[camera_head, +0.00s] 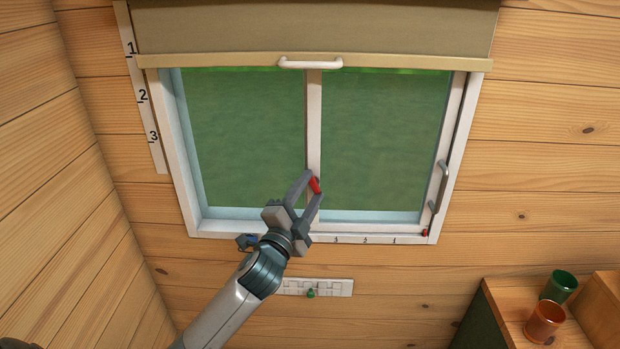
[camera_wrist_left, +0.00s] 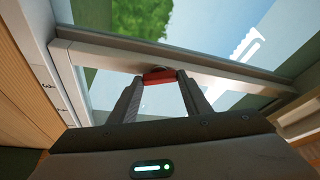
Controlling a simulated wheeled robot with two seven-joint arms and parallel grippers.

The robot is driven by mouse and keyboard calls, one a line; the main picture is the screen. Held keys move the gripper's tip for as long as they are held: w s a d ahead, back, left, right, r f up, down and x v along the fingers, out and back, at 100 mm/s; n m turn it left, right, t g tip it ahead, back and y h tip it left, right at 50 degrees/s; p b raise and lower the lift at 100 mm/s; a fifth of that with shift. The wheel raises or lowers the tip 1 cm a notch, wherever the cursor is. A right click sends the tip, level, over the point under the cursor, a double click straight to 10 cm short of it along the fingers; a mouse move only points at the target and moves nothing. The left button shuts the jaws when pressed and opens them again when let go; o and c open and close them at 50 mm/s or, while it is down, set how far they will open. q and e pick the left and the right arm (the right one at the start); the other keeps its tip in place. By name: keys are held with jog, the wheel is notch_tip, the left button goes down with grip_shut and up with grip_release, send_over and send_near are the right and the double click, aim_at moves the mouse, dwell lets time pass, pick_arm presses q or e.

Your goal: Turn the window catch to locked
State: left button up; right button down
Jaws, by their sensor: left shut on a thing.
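The window catch (camera_head: 315,185) is a small red piece on the white middle upright (camera_head: 314,120) of the window. It also shows in the left wrist view (camera_wrist_left: 159,75), red with a dark part behind it. My left gripper (camera_head: 313,187) reaches up from below and is shut on the catch, with one finger on each side of it. The fingers hide part of the catch, and I cannot tell its exact turn. My right gripper is not in view.
A blind (camera_head: 315,28) with a white handle (camera_head: 310,63) hangs over the window top. A grey handle (camera_head: 440,187) is on the right frame. A slotted plate (camera_head: 335,287) with a green knob is below. Green (camera_head: 559,286) and orange (camera_head: 544,321) cups stand at lower right.

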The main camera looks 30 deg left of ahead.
pick_arm(q)
jog(key=shift+a+r+m+g, duration=0.1)
jog(key=shift+r+m+g, duration=0.1)
jog(key=shift+m, duration=0.3)
jog(key=shift+r+m+g, duration=0.1)
jog(key=shift+m+g, duration=0.1)
jog(key=shift+m, duration=0.3)
jog(key=shift+m+g+h+p, duration=0.3)
jog(key=shift+m+g+h, duration=0.15)
jog(key=shift+m, duration=0.95)
jog(key=o, duration=1.1)
jog(key=shift+f, duration=0.1)
